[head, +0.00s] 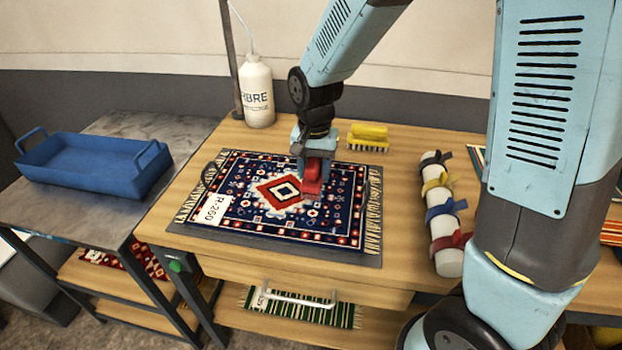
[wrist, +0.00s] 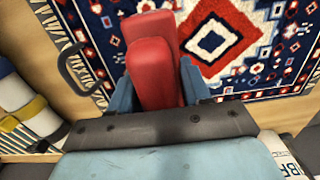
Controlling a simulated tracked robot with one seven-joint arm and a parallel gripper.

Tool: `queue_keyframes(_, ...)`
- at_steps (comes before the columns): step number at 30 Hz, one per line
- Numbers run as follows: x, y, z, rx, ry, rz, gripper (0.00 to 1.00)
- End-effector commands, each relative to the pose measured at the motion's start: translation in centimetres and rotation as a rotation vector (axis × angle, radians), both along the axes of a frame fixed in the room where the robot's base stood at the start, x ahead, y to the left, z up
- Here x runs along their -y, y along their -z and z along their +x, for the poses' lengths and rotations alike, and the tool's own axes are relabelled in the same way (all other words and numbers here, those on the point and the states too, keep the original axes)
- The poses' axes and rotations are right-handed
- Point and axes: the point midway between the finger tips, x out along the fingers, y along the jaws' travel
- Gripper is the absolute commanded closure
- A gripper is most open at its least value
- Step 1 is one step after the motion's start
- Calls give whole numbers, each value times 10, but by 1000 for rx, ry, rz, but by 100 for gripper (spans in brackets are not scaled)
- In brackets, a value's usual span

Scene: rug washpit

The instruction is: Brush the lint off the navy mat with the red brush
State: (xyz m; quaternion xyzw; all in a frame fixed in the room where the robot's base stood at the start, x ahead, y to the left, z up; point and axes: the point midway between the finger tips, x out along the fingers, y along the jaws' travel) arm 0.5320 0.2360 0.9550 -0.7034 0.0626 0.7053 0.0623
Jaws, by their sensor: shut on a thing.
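The navy mat (head: 240,217), patterned with a red and white diamond and pale fringes, lies flat on a grey handled board (head: 300,249) on the wooden table. A white label reading R-260 (head: 214,208) lies on its left part. My gripper (head: 314,165) is over the mat's centre right, shut on the red brush (head: 313,181). The brush also fills the middle of the wrist view (wrist: 152,62), with the mat (wrist: 245,45) behind it. Its bristles are hidden, so I cannot tell if it touches the mat. I cannot pick out lint from the pattern.
A yellow brush (head: 367,134) lies behind the mat. A white bottle (head: 257,92) stands at the back left. A rolled white bundle with coloured straps (head: 442,215) lies to the right. A blue tray (head: 95,165) sits on the left grey table. A drawer handle (head: 299,299) juts out in front.

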Motion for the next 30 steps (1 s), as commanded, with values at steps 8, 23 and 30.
queue_keyframes(8, 0, -30, 1, 3, 1, 1, 81)
queue_keyframes(23, 4, -36, 2, 1, 10, 0, 81)
queue_keyframes(30, 8, -37, 6, 1, 13, 1, 81)
